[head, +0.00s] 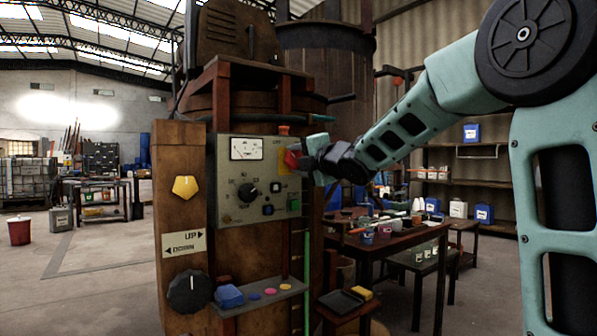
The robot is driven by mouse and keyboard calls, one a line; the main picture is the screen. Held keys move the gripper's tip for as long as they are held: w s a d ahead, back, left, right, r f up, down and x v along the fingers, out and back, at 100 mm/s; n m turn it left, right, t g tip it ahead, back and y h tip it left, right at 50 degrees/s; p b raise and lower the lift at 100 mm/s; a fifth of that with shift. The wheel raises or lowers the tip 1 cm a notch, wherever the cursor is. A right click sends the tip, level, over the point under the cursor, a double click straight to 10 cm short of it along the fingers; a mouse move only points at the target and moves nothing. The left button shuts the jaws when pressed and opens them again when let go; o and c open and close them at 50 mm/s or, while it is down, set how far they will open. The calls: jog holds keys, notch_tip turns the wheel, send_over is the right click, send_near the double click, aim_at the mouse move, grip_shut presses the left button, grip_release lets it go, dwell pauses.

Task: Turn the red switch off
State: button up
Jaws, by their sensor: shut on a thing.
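The red switch (290,158) is at the right side of the grey control panel (222,190), against a yellow plate (283,167). My gripper (300,159) reaches in from the right and is shut on the red switch. The fingers and wrist hide part of the switch, and I cannot tell its setting.
The panel also bears a white meter (247,148), a black dial (247,192) and small buttons. A cluttered table (385,243) stands behind, right of the panel.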

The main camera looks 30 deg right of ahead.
jog(key=shift+n, duration=0.3)
dwell(0.4)
jog(key=o, duration=1)
jog(key=shift+s, duration=0.1)
jog(key=s+p, duration=0.9)
jog(key=s, duration=0.8)
jog(key=shift+d, duration=0.3)
jog(key=shift+a, duration=0.1)
